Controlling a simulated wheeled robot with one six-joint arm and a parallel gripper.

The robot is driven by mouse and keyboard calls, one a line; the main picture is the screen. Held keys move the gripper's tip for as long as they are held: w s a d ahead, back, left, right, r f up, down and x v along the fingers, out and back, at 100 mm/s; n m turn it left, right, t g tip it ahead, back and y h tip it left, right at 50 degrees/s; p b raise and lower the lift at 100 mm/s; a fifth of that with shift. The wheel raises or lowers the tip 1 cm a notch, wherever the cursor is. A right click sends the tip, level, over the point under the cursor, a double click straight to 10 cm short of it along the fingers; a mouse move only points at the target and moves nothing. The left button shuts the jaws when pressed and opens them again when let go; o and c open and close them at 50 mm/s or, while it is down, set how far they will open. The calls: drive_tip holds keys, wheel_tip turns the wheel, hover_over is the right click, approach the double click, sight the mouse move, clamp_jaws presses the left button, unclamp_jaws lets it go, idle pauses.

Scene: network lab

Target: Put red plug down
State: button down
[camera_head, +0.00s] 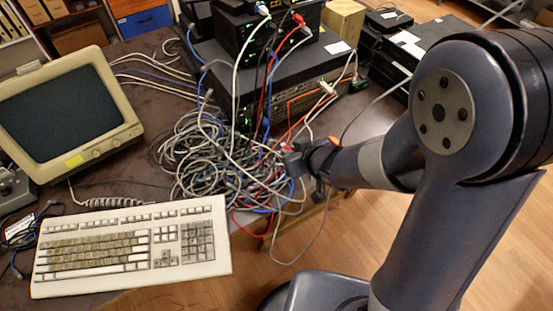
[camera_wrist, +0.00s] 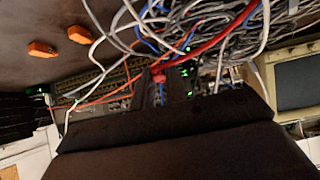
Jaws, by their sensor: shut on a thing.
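My gripper (camera_head: 295,160) reaches in from the right and hangs over the right side of the cable tangle, near the table's edge. It is shut on a small red plug (camera_head: 286,147), which shows as a red spot at the jaw tips. In the wrist view the red plug (camera_wrist: 158,78) sits just past the dark gripper body, with a red cable rising to the upper right. The jaws hide part of the plug. I cannot tell whether the plug touches the cables or table. Another red plug (camera_head: 299,19) is at the upper black device.
A heap of grey and blue cables (camera_head: 205,160) covers the middle of the table. Black network devices (camera_head: 270,85) stand behind it. A beige keyboard (camera_head: 130,245) and a monitor (camera_head: 65,110) are at left. Two orange pieces (camera_wrist: 42,49) show in the wrist view. Floor is open at right.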

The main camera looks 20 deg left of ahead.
wheel_tip(320, 180, down, 8)
drive_tip(key=shift+b, duration=1.2)
drive_tip(key=shift+s+d+f+b, duration=0.1)
drive_tip(key=shift+s+f+b, duration=0.05)
drive_tip(key=shift+f+b, duration=0.5)
drive_tip(key=c, duration=1.5)
unclamp_jaws()
drive_tip(key=shift+s+d, duration=0.1)
drive_tip(key=shift+c, duration=0.2)
drive_tip(key=shift+o, duration=0.5)
drive_tip(key=shift+r+p, duration=0.7)
drive_tip(key=shift+p, duration=0.2)
drive_tip(key=p+v, duration=0.2)
drive_tip(key=v, duration=0.9)
drive_tip(key=shift+r+p, duration=0.35)
